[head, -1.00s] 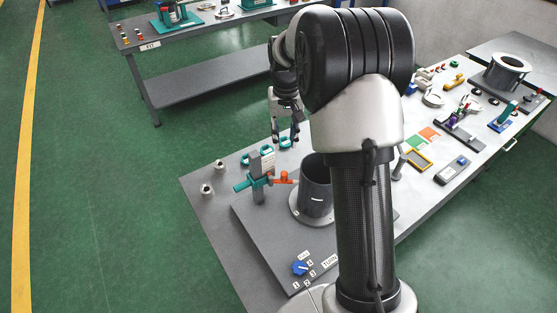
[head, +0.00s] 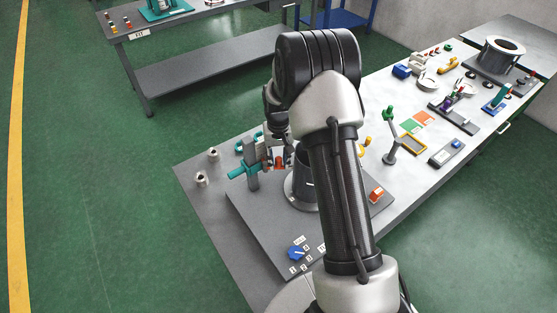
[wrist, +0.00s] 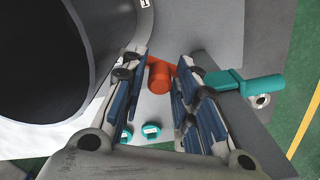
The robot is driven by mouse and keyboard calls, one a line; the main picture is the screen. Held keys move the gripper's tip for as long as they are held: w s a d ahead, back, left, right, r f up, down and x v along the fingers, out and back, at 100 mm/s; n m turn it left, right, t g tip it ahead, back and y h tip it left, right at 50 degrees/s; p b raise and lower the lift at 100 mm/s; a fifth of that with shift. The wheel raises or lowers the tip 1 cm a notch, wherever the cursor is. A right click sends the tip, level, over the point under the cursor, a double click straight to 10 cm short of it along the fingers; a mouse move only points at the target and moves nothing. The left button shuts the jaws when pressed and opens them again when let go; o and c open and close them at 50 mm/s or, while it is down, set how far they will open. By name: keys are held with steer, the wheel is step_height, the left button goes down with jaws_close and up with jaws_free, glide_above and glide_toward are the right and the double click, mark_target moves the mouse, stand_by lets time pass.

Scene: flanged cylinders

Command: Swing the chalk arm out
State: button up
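No arm that is plainly chalk-coloured can be picked out. A swing fixture with a grey upright (head: 252,177) and a teal handle (head: 238,173) stands beside the dark flanged cylinder (head: 303,187). Its orange knob (head: 279,163) points toward the cylinder. My gripper (head: 277,158) is down at this knob. In the wrist view my gripper (wrist: 160,68) is open, with a finger on each side of the orange knob (wrist: 159,78). Contact cannot be told. The teal handle (wrist: 250,84) lies right of the fingers, and the cylinder (wrist: 55,55) fills the upper left.
A blue knob (head: 297,253) with number labels sits at the base plate's front. Two small metal cylinders (head: 201,179) stand at the table's left edge. A green-topped post (head: 390,135), trays and tools lie to the right. Another bench (head: 190,70) stands behind.

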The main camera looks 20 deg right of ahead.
steer(key=shift+f, duration=0.25)
steer(key=shift+c, duration=0.5)
jaws_close()
